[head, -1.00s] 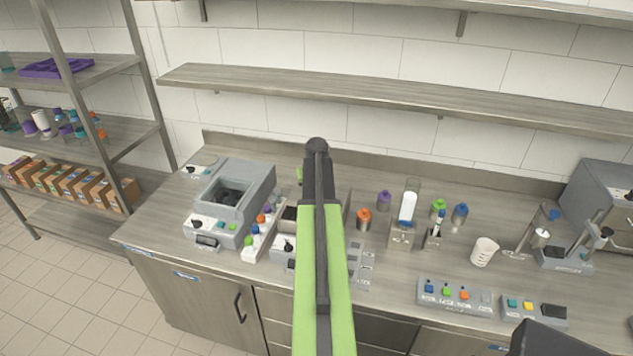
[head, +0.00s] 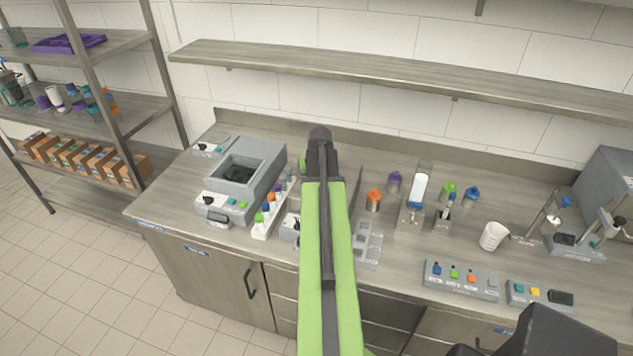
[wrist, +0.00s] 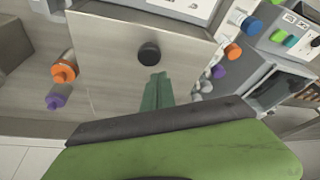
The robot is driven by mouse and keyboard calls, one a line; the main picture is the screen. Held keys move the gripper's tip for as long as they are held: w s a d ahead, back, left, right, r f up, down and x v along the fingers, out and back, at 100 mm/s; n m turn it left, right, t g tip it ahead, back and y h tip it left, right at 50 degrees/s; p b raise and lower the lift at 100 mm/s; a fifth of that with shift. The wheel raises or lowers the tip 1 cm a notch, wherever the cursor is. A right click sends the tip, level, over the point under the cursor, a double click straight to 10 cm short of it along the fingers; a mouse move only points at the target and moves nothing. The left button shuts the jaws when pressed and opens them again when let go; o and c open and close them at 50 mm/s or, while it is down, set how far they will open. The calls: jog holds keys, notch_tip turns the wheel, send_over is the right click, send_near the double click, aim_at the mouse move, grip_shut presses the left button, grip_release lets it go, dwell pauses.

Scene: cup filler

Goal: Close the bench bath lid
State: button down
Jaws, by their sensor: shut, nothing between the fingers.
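A pale grey panel with a round black knob (wrist: 149,53) fills much of the wrist view and looks like the bench bath lid (wrist: 115,62). In the head view a thin upright plate (head: 355,187), probably the same lid, shows just right of my arm. The bath body is mostly hidden behind my arm there. My gripper (wrist: 158,82) has its green fingers shut and empty, with the tips just below the knob in the wrist view. Whether they touch the panel I cannot tell. In the head view the fingers are hidden behind the arm.
Left of my arm stand a rack of capped tubes (head: 266,217) and a grey machine with an open well (head: 262,160). To the right are an orange-capped bottle (head: 374,199), a purple-capped bottle (head: 394,181), a white beaker (head: 493,236) and a button box (head: 462,281). A shelf (head: 350,75) runs above.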

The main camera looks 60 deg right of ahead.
jog(key=shift+w+d+r, duration=0.25)
jog(key=shift+w+d, duration=0.55)
jog(key=shift+w, duration=0.05)
jog(key=shift+w+r+p, duration=0.1)
jog(key=shift+r+p, duration=0.8)
jog(key=shift+p, duration=0.2)
jog(key=p+v, duration=0.7)
jog(key=v, duration=0.1)
jog(key=shift+s, duration=0.35)
jog(key=shift+a, duration=0.1)
